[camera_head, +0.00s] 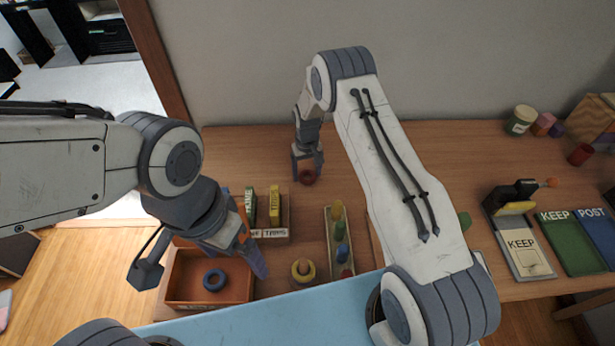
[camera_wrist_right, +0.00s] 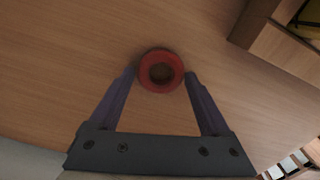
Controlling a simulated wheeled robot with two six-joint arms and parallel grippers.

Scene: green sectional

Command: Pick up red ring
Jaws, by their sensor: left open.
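The red ring (camera_wrist_right: 161,71) lies flat on the wooden tabletop. In the head view it shows small and dark red (camera_head: 308,178) at the back of the table. My right gripper (camera_wrist_right: 160,76) is open, its fingertips on either side of the ring with narrow gaps. In the head view my right gripper (camera_head: 307,168) points down at the ring. Whether the fingertips are at the ring's height is hard to tell. My left gripper (camera_head: 203,266) is open above the orange tray at the front left.
The orange tray (camera_head: 210,304) holds a blue ring (camera_head: 214,280). A labelled box (camera_head: 267,234) and a holder with coloured pegs (camera_head: 340,272) stand nearby. Cups and KEEP and POST trays are at the right. The tabletop around the red ring is clear.

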